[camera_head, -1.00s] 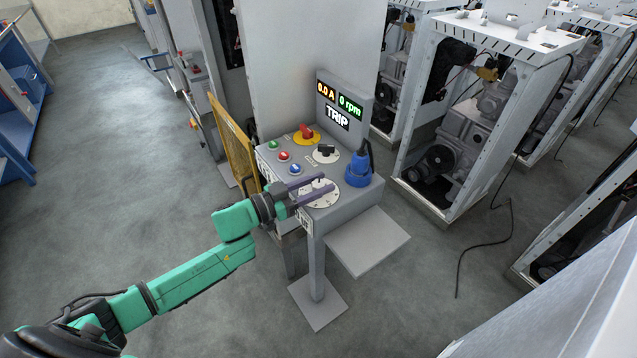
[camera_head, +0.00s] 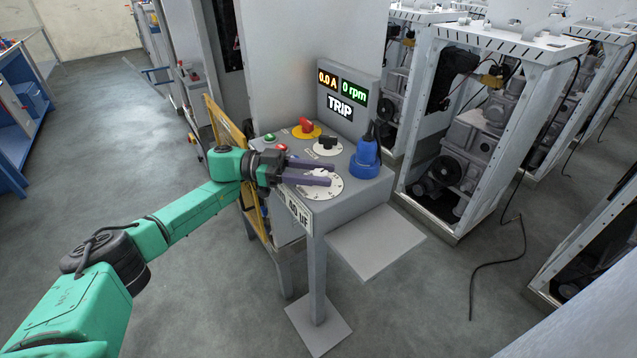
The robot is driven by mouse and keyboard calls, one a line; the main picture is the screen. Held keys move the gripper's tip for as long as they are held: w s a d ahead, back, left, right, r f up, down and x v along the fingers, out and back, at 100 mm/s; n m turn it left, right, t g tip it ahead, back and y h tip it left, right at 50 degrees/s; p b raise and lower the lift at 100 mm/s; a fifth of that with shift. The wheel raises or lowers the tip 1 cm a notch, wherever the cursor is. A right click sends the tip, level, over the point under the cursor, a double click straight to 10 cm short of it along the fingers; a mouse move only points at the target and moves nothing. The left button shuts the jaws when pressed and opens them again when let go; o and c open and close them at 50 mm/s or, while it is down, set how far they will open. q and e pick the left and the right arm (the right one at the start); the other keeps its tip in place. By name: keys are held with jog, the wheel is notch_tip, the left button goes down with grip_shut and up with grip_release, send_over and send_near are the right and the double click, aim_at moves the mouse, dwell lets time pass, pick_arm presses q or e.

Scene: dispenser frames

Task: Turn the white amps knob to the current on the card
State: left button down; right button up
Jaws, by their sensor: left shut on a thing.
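The white dial (camera_head: 332,190) lies on the near part of the grey console's sloped top. My left gripper (camera_head: 332,175) reaches over it from the left, its two purple fingers lying on either side of the small white amps knob (camera_head: 320,173) and shut on it. The fingers hide much of the knob and part of the dial scale, so its setting cannot be read. The orange display (camera_head: 327,80) reads 0.0 A. A card (camera_head: 299,213) on the console's front corner seems to read "40 µF". My right gripper is not in view.
A black knob (camera_head: 327,146), a red switch on yellow (camera_head: 306,128) and a blue plug (camera_head: 366,158) stand close by. The green display (camera_head: 354,93) reads 0 rpm, with TRIP (camera_head: 341,107) below. A grey shelf (camera_head: 375,240) juts out in front.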

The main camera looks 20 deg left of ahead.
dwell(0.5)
pick_arm(q)
jog(key=shift+c, duration=2.1)
grip_release()
jog(key=shift+d, duration=0.1)
jog(key=a+b, duration=0.5)
jog(key=a, duration=0.9)
jog(key=shift+s+a+b, duration=0.25)
jog(key=shift+s+b, duration=0.15)
jog(key=shift+s, duration=0.05)
